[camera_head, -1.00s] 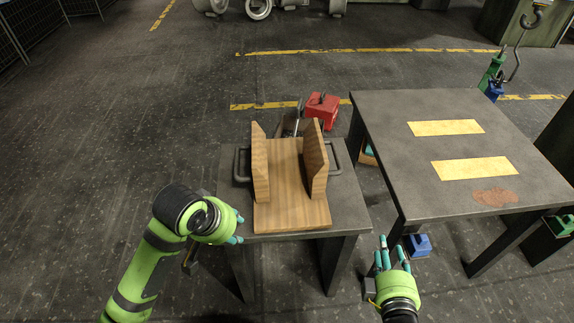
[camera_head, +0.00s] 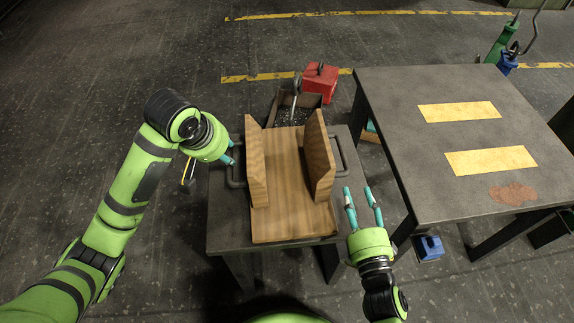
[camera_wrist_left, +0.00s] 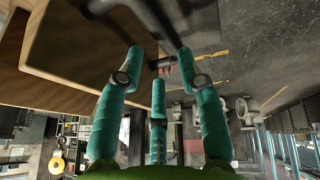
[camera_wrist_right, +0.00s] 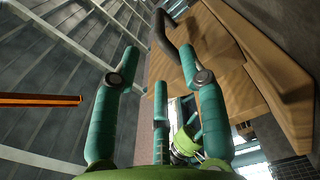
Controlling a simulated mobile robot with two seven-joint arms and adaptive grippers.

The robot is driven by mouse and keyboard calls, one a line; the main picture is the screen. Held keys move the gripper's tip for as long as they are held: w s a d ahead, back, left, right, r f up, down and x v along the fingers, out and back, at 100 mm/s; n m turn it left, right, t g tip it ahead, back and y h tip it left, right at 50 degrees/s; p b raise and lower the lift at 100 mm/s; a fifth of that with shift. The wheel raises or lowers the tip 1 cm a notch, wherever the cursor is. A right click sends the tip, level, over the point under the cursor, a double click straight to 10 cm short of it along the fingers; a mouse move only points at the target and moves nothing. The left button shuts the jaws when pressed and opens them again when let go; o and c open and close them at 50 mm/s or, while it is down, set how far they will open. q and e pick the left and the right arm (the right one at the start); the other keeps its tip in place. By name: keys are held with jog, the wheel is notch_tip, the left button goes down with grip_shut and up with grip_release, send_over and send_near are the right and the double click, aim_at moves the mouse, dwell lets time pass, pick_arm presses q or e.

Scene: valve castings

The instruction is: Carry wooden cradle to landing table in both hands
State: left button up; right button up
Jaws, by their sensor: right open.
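The wooden cradle (camera_head: 290,216), a board with two upright side cheeks and a dark handle on each side, rests on the small grey table (camera_head: 228,238). My left gripper (camera_head: 234,154) is open at the cradle's left handle (camera_head: 232,172); in the left wrist view the handle (camera_wrist_left: 152,22) runs just beyond the fingertips (camera_wrist_left: 160,55). I cannot tell if they touch. My right gripper (camera_head: 361,198) is open and empty, in front of and to the right of the right handle (camera_head: 343,158). The right wrist view shows that handle (camera_wrist_right: 162,34) just past the fingertips. The larger table (camera_head: 400,110), likely the landing table, stands bare at right.
The larger table has two yellow patches (camera_head: 490,160) and a rusty stain (camera_head: 513,194). Behind the small table are a bin of dark bits (camera_head: 292,112) and a red box (camera_head: 320,82). A blue item (camera_head: 430,247) lies below the larger table. A gap separates the tables.

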aim_at(232, 157)
pick_arm(q)
jog(key=x, duration=0.7)
pick_arm(e)
jog(key=w, duration=0.4)
jog(key=w+a, duration=0.1)
jog(key=w, duration=0.6)
jog(key=shift+w+a, duration=0.2)
jog(key=shift+w, duration=0.1)
pick_arm(q)
grip_shut()
pick_arm(e)
grip_shut()
pick_arm(q)
jog(key=shift+w+r, duration=0.2)
jog(key=shift+r, duration=0.1)
pick_arm(e)
jog(key=shift+w+r, duration=0.15)
jog(key=shift+r, duration=0.25)
